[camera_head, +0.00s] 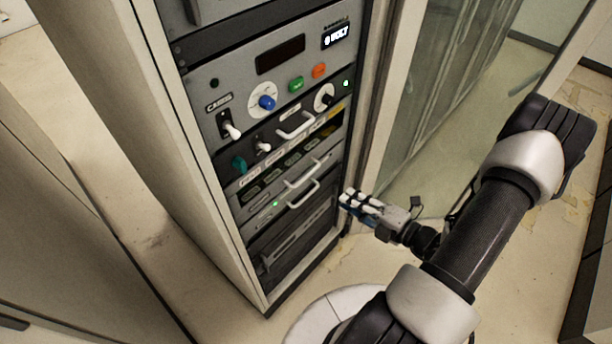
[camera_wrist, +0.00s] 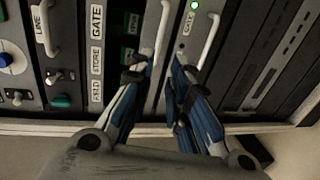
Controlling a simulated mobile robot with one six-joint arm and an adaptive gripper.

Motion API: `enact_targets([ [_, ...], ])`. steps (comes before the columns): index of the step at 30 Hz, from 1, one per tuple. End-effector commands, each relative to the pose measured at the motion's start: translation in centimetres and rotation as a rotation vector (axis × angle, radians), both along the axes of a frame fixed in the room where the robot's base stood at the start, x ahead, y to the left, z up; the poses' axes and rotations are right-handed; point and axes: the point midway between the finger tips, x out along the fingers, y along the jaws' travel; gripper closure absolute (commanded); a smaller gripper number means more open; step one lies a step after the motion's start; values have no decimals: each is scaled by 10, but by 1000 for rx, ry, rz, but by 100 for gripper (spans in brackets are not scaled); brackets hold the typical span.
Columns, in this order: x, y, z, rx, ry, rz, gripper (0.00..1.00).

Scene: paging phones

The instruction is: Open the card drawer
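The rack (camera_head: 232,185) holds several panels with pale bow handles. No readable label says which one is the card drawer. The lower handles are an upper one (camera_head: 305,172) and a lower one (camera_head: 303,195), the latter on a panel with a green light. Both panels look flush with the rack. My gripper (camera_head: 345,198) is to the right of them in the head view. In the wrist view, the blue and black fingers (camera_wrist: 161,66) are apart, with one handle (camera_wrist: 163,28) showing between their tips and another (camera_wrist: 212,38) to their right. I cannot tell whether they touch.
Above are another handle (camera_head: 296,125), a blue knob (camera_head: 266,102) and toggle switches (camera_head: 231,130). A dark panel (camera_head: 300,238) lies below. A glass door (camera_head: 437,75) is to the right of the rack. The floor (camera_head: 455,185) is clear there.

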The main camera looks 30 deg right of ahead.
Motion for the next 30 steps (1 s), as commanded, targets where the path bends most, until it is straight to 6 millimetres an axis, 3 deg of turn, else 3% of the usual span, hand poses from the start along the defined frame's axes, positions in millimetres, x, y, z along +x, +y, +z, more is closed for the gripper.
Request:
enact_targets([
  [21, 131, 51, -28, -6, -3, 13, 83],
  [30, 153, 57, -32, -5, -3, 8, 83],
])
